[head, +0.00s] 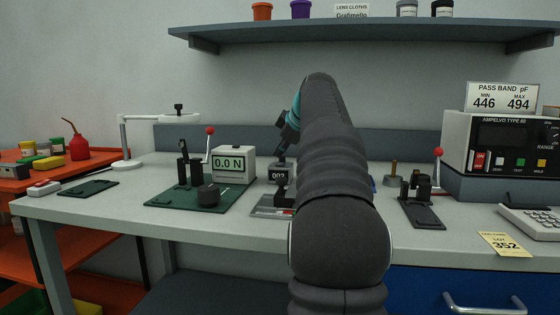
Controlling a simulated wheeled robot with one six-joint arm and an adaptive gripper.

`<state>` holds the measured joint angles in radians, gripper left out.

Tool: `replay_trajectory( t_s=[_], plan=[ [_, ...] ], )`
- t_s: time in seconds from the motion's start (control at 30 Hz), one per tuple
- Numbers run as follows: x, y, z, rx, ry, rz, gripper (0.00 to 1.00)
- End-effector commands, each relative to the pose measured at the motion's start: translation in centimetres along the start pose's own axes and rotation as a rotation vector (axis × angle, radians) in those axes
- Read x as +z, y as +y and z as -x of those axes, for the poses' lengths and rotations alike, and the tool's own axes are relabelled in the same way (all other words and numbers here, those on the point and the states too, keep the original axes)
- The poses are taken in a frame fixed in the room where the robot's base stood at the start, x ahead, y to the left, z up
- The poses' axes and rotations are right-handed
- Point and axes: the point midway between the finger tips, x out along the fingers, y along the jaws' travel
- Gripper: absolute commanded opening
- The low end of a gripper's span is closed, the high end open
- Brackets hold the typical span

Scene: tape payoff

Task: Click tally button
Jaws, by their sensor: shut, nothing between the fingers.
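The tally counter (279,176) is a small dark box on the bench with a white-on-black number window, its last digit too small to read surely. My gripper (281,157) is dark, points down and sits right above the counter's top. It is shut and empty. The button is hidden under the fingertips, and I cannot tell whether they touch it. My own arm hides the bench to the right of the counter.
A force gauge (233,164) reading 0.0 N and a red-knobbed lever fixture on a green mat (158,199) stand left. A small plate with a black block (283,197) lies in front. Another lever fixture (420,193) and a meter (500,145) stand right.

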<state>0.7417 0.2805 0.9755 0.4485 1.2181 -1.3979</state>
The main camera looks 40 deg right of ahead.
Motion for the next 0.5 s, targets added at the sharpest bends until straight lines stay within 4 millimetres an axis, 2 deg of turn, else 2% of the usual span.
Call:
replay_trajectory(
  t_s=[0.27, 0.5],
  plan=[
    [-0.1, 0.1, 0.1, 0.001, 0.000, 0.000, 0.00],
    [-1.2, 1.2, 1.7, 0.001, 0.000, 0.000, 0.00]
  ],
)
